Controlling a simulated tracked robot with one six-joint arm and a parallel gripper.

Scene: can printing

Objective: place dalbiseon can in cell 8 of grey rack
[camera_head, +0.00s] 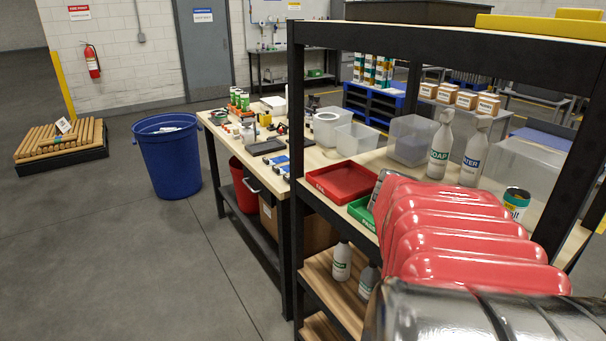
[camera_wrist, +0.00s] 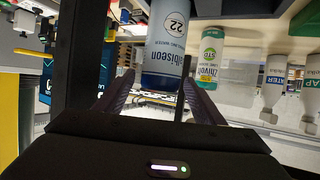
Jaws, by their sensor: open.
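The dalbiseon can (camera_wrist: 167,35) shows at the top middle of the wrist view, which appears upside down. It is white and blue with a "22" on its label, and part of it is cut off by the frame. My gripper (camera_wrist: 157,80) is open, with one finger on either side of the can's near end. A gap shows at the left finger; contact at the right one I cannot tell. The head view does not show my gripper. I cannot make out the grey rack or its cell 8 in either view.
Another can (camera_wrist: 208,50) with a green band stands beside the dalbiseon can. Soap (camera_head: 440,148) and water (camera_head: 473,155) bottles stand on the black-framed shelf. A red tray (camera_head: 343,182) and a clear bin (camera_head: 412,140) are there too. A dark shelf post (camera_wrist: 78,60) is close on the left.

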